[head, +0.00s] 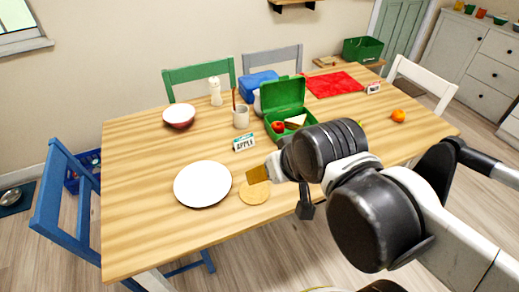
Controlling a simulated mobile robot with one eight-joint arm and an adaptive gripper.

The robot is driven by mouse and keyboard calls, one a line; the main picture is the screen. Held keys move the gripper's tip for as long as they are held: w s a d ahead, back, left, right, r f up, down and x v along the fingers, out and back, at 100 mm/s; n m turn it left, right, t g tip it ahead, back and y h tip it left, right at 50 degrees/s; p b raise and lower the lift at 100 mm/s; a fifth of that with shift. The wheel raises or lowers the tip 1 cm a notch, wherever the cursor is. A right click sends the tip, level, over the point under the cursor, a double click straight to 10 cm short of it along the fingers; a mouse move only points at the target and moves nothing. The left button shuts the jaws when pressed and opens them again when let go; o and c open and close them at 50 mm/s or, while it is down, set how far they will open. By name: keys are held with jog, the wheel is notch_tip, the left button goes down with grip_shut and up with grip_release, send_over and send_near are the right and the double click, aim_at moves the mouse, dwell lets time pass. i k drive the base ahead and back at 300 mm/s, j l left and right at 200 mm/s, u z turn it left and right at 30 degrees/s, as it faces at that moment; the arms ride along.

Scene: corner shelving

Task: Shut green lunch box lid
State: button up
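The green lunch box (274,133) stands on the wooden table, a little right of the middle of the head view. Its lid (284,93) is raised, standing up at the back of the box. A red apple (278,127) and a sandwich (296,121) show inside. My arm hides the right front part of the box. My gripper (257,175) is in front of the box and to its left, above the table near a round tan coaster. One yellowish fingertip pad shows; the rest is hidden, so I cannot tell how far it is open.
A white plate (202,184) and the coaster (254,193) lie at the front. A name card (244,143), a mug (241,118) and a blue box (259,84) stand near the lunch box. An orange (398,115) and a red cloth (334,84) lie to the right. The table's left part is mostly clear.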

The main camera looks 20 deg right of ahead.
aim_at(287, 92)
jog(key=i+l, duration=0.85)
jog(key=l+u, duration=0.05)
